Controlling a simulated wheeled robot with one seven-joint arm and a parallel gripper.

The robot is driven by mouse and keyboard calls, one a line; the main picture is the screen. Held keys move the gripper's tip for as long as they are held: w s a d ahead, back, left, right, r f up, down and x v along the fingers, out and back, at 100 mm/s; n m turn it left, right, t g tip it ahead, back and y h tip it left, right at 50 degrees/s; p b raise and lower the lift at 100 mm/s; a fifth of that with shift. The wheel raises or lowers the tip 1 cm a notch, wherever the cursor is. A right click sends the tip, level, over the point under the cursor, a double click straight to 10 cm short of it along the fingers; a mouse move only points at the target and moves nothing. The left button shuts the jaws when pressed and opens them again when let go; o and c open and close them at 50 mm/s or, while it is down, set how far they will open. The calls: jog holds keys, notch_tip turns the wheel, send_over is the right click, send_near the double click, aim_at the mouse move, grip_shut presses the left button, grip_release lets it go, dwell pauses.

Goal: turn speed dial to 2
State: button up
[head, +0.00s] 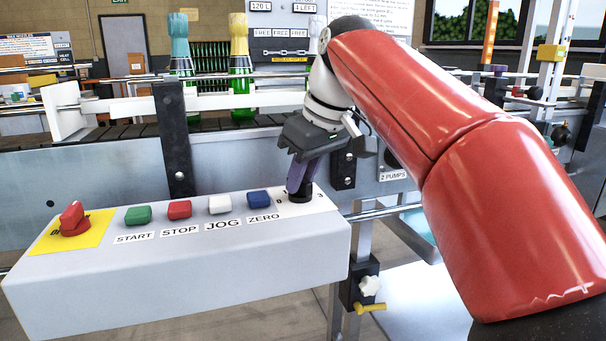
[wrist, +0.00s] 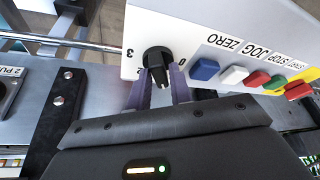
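The black speed dial (wrist: 157,60) sits on a white plate at the right end of the grey control box; in the head view its knob (head: 300,195) is mostly hidden by my fingers. My gripper (head: 301,180) points down at the dial from above. In the wrist view my two purple fingers (wrist: 160,92) stand on either side of the knob, around its raised grip, with a narrow gap seeming to show. The digits 3 and 0 show beside the knob in the wrist view. The knob's exact setting cannot be read.
Blue ZERO (head: 259,200), white JOG (head: 220,204), red STOP (head: 179,209) and green START (head: 138,215) buttons line the box left of the dial. A red knob on a yellow plate (head: 45,238) is at the far left. A conveyor with green bottles (head: 241,90) runs behind.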

grip_shut()
jog(key=shift+r+m, duration=0.1)
jog(key=shift+m, duration=0.3)
jog(key=m+h+p, duration=0.1)
jog(key=m, duration=0.1)
jog(key=m+t+p, duration=0.1)
jog(key=m+p, duration=0.1)
jog(key=shift+s+a+r+m+h, duration=0.1)
jog(key=shift+a+m+h, duration=0.05)
jog(key=shift+m+h, duration=0.2)
jog(key=m+h+p, duration=0.1)
jog(key=m+p, duration=0.1)
jog(key=m, duration=0.1)
jog(key=shift+a+t, duration=0.1)
jog(key=shift+t, duration=0.2)
jog(key=shift+m+h+p, duration=0.55)
jog(key=shift+m+h, duration=0.2)
jog(key=shift+m, duration=0.8)
jog(key=shift+o, duration=2)
grip_release()
